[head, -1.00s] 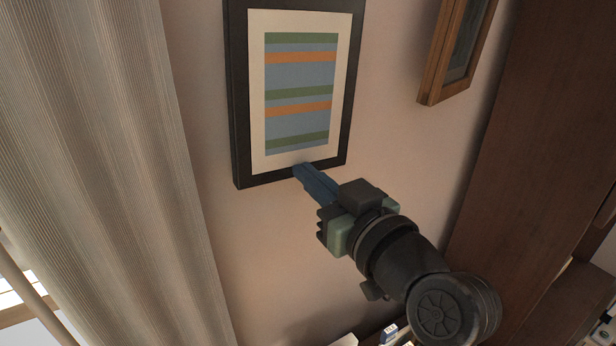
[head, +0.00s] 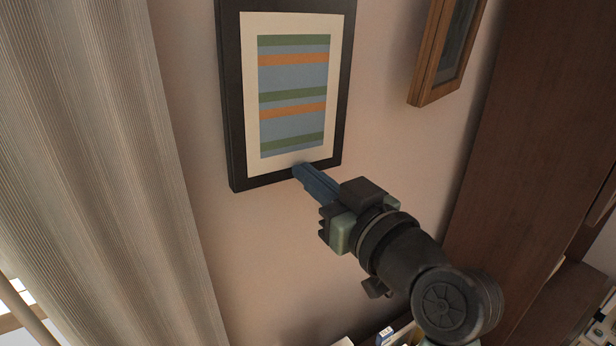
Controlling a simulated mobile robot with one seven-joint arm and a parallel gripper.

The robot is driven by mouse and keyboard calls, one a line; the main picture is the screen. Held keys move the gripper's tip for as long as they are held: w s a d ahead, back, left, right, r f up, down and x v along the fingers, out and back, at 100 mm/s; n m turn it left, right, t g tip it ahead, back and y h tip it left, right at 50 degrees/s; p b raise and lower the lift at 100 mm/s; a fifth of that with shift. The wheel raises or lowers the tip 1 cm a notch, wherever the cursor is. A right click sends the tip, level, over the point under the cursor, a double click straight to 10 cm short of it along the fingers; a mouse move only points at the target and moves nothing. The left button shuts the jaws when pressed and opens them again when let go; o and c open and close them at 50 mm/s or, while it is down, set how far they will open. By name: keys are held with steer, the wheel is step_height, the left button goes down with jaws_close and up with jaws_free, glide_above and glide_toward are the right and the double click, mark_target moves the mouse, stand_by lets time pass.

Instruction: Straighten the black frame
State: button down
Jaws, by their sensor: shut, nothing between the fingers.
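The black frame (head: 236,120) hangs on the wall at the upper middle of the head view, its top edge cut off. It has a cream mat and a print of blue, green and orange stripes. Its lower edge rises to the right in this slanted view, and I cannot tell its true tilt. My gripper (head: 299,171) is shut and empty. Its blue fingertips are at the frame's lower edge, right of that edge's middle, and overlap it in the view. I cannot tell whether they touch it.
A wooden frame (head: 421,80) hangs to the right, partly cut off. A pleated curtain (head: 90,150) fills the left side. A dark brown wood panel (head: 520,130) stands at the right. Bare wall (head: 270,250) lies below the black frame. Small items show at the bottom.

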mark_target(329, 159)
steer(key=shift+w+d+b, duration=0.5)
steer(key=shift+w+d, duration=0.2)
steer(key=shift+d, duration=0.35)
steer(key=shift+w+d+b, duration=0.5)
steer(key=shift+w+d, duration=0.2)
steer(key=shift+d, duration=0.35)
stand_by(2.2)
